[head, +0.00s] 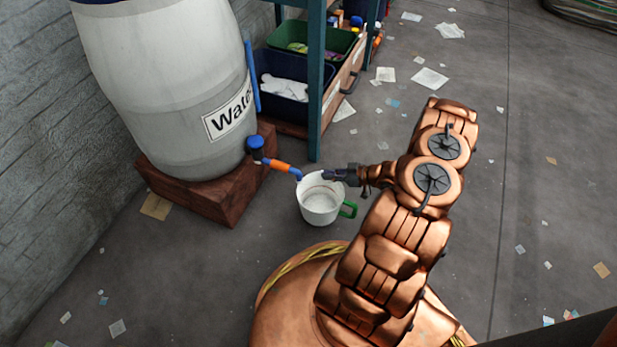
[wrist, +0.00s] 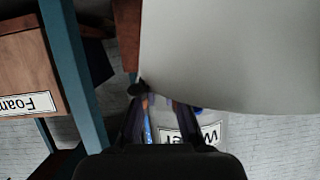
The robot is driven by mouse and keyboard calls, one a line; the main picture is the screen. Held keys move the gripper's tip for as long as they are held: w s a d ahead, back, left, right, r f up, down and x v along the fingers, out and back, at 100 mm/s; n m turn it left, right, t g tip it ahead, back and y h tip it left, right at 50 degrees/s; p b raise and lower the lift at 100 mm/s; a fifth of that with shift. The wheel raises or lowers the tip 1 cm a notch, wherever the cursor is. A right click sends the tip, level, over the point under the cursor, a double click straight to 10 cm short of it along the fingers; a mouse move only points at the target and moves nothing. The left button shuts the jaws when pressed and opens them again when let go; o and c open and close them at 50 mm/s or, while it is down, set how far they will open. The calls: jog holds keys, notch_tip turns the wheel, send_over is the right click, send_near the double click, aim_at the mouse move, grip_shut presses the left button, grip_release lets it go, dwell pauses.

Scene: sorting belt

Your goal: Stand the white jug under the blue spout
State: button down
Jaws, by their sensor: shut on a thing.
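The white jug (head: 319,208) has a green handle (head: 348,209) on its right and is roughly upright, mouth up. My gripper (head: 328,175) is shut on the jug's far rim, from the right. In the wrist view, a large pale surface, apparently the jug (wrist: 230,60), fills the upper right beside my fingers (wrist: 158,112). The blue spout tip (head: 298,176) ends an orange pipe (head: 279,167) from the water barrel (head: 165,75). In the head view, the tip overlaps the jug's far left rim edge. Whether the jug touches the floor cannot be told.
The barrel stands on a reddish-brown block (head: 205,190), left of the jug. A blue valve (head: 256,148) sits on the pipe. A shelf with a blue post (head: 316,90) and bins stands behind. The floor to the right is open, with scattered paper scraps.

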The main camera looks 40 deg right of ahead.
jog(key=b+x, duration=0.4)
jog(key=x, duration=0.4)
jog(key=shift+w, duration=0.15)
jog(key=shift+a+f, duration=0.1)
jog(key=shift+a, duration=0.05)
jog(key=shift+f, duration=0.1)
jog(key=c, duration=1.3)
grip_release()
jog(key=shift+o, duration=0.2)
